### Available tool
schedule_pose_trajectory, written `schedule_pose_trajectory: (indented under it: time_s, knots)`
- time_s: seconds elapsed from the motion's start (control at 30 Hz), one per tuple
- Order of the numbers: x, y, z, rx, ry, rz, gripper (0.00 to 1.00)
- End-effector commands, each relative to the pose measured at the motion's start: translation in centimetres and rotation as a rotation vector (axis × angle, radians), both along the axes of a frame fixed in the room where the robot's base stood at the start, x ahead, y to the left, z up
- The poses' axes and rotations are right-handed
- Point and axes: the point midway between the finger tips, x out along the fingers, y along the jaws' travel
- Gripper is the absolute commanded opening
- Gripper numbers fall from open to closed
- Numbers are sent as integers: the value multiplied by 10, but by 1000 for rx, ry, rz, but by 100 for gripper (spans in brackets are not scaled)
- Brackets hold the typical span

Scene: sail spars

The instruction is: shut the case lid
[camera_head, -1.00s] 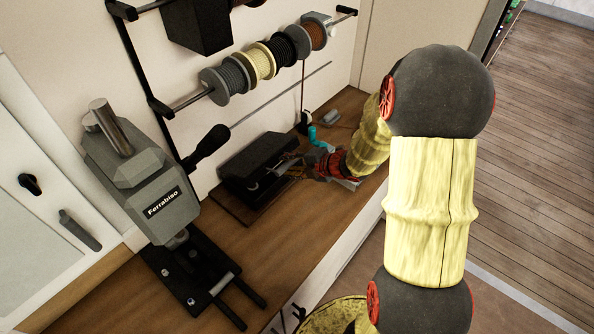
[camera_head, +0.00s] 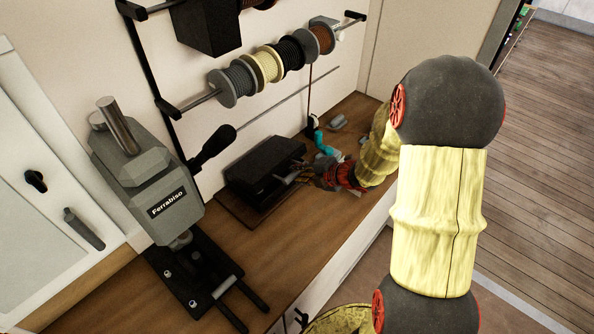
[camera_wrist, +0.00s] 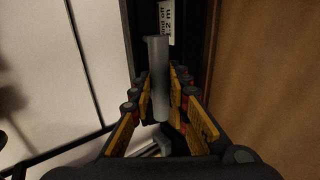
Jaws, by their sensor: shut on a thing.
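The black case (camera_head: 262,168) sits on a dark board on the wooden bench in the head view. Its lid looks lowered or nearly so; whether a gap is left at the front is too small to tell. My gripper (camera_head: 288,177) is at the case's right front side. In the wrist view my gripper (camera_wrist: 162,105) is shut on a grey round bar (camera_wrist: 158,70), which stands between the yellow-padded fingers. A dark surface with a white printed label (camera_wrist: 166,22) lies beyond it. How the bar joins the lid is hidden.
Thread spools (camera_head: 268,66) hang on a rail above. A teal item (camera_head: 321,142) and a small grey piece (camera_head: 338,122) lie behind my gripper. The front bench strip (camera_head: 290,240) is clear.

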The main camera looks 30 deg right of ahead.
Motion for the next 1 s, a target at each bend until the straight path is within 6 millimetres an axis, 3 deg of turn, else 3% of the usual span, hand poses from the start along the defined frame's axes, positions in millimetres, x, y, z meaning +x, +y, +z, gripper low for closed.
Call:
schedule_pose_trajectory:
  time_s: [0.33, 0.77, 1.0]
  knots:
    - [-11, -4, -34, 1, 0, 1, 0]
    - [-12, -4, -35, 1, 0, 1, 0]
    - [-14, -5, -46, 1, 1, 0, 0]
